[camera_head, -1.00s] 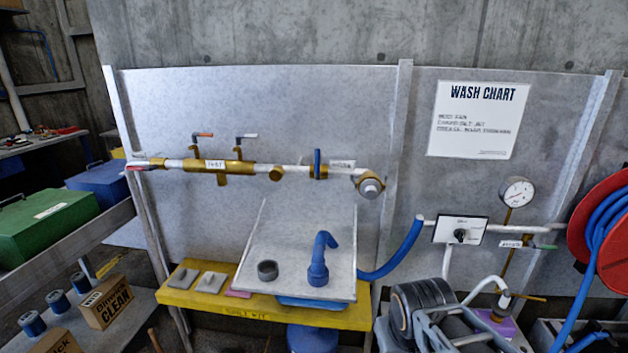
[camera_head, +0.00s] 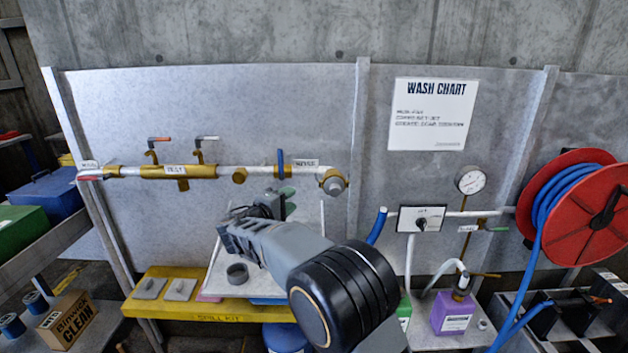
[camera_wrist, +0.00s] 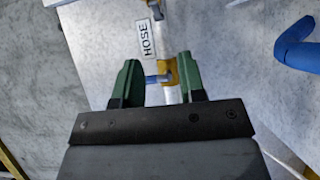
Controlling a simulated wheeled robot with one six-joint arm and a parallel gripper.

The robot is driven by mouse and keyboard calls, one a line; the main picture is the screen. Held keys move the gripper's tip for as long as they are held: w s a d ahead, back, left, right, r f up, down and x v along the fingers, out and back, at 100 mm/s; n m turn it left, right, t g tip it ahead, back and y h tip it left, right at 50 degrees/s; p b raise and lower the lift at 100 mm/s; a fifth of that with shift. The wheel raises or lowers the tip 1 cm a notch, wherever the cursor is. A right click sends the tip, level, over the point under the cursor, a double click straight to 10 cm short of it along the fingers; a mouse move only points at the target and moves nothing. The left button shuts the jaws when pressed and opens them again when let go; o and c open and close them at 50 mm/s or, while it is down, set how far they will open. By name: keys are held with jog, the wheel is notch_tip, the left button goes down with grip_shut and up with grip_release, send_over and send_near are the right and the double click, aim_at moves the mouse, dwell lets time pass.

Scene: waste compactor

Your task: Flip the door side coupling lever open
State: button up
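A brass and white pipe (camera_head: 214,172) runs along the grey wall panel. It has a blue lever (camera_head: 280,164) near a HOSE label and ends at a grey-capped brass coupling (camera_head: 333,183) on the right. I cannot make out a separate coupling lever there. My gripper (camera_head: 288,201) is in front of the panel, just below the pipe. In the wrist view, my gripper (camera_wrist: 158,82) has its green fingers apart. The blue lever (camera_wrist: 157,78) and brass part of the pipe show between them; I cannot tell whether they touch.
A blue elbow (camera_wrist: 295,45) shows in the wrist view. A grey cup (camera_head: 237,273) stands on the sloped board behind my arm. A yellow shelf (camera_head: 215,310) lies below. A gauge (camera_head: 470,179), a switch box (camera_head: 421,218) and a red hose reel (camera_head: 585,210) are at right.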

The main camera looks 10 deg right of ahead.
aim_at(316, 179)
jog(key=p+x, duration=0.2)
jog(key=x, duration=0.4)
jog(key=p+x, duration=0.2)
jog(key=x, duration=0.5)
jog(key=shift+w+r, duration=0.2)
jog(key=shift+w, duration=0.25)
grip_shut()
jog(key=shift+a+f, duration=0.1)
